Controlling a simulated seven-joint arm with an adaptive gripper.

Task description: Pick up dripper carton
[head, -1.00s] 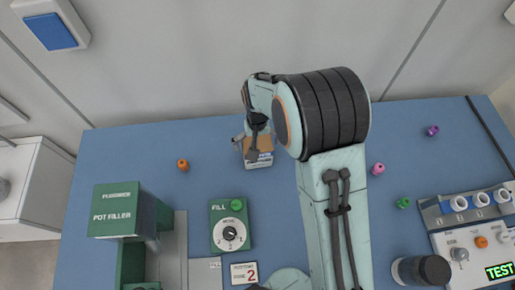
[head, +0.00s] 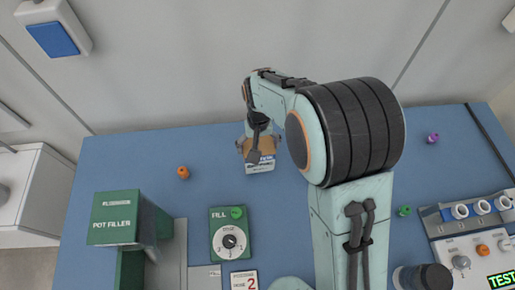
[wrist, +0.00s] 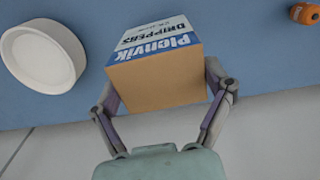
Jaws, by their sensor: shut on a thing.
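The dripper carton (head: 260,166) is a small tan box with a white and blue label. In the wrist view the carton (wrist: 157,80) shows a plain tan face and a label reading "Plenvik DRIPPERS". My gripper (wrist: 162,88) is shut on it, one finger against each side. In the head view my gripper (head: 259,146) comes down on the carton near the back of the blue table, partly hidden by my arm. The carton looks slightly raised, but its gap to the table is hard to judge.
A round white dish (wrist: 42,55) lies near the carton in the wrist view. An orange piece (head: 183,172) is left of the carton. The green pot filler (head: 116,218) and dial box (head: 231,234) stand in front. A test panel (head: 475,240) is at right.

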